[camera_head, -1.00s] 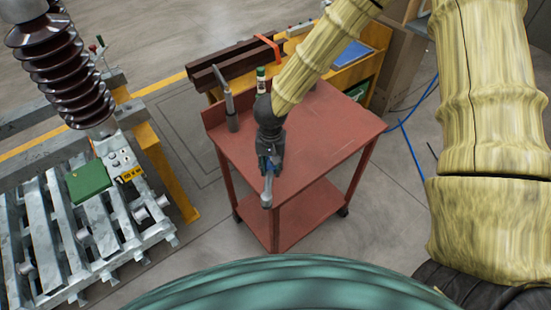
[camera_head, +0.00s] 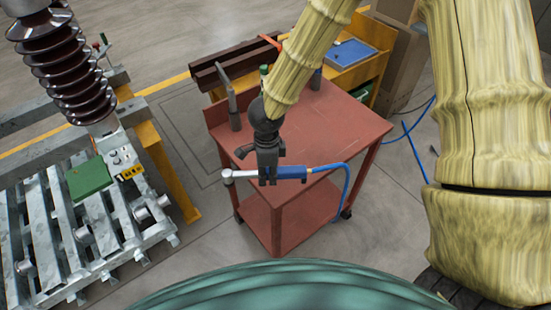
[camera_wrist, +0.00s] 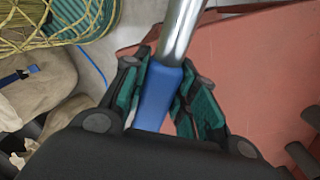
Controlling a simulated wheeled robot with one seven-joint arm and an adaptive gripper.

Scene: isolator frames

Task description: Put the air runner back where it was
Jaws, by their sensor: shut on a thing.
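The air runner is a ratchet-like tool with a round silver head at its left end, a silver shaft and a blue handle (camera_head: 292,172). A blue hose (camera_head: 346,190) hangs from its right end. My gripper (camera_head: 268,180) is shut on it and holds it roughly level near the front edge of the red cart (camera_head: 335,125). In the wrist view, the green-padded fingers (camera_wrist: 160,92) press on both sides of the blue handle (camera_wrist: 155,98), and the silver shaft (camera_wrist: 181,30) runs out beyond them.
A grey upright post (camera_head: 233,108) stands at the cart top's left side. My arm hides part of the cart's back. A yellow bench with a blue tray (camera_head: 350,52) is behind. A metal frame (camera_head: 55,235) with a brown insulator (camera_head: 78,70) stands left. The cart top's right side is clear.

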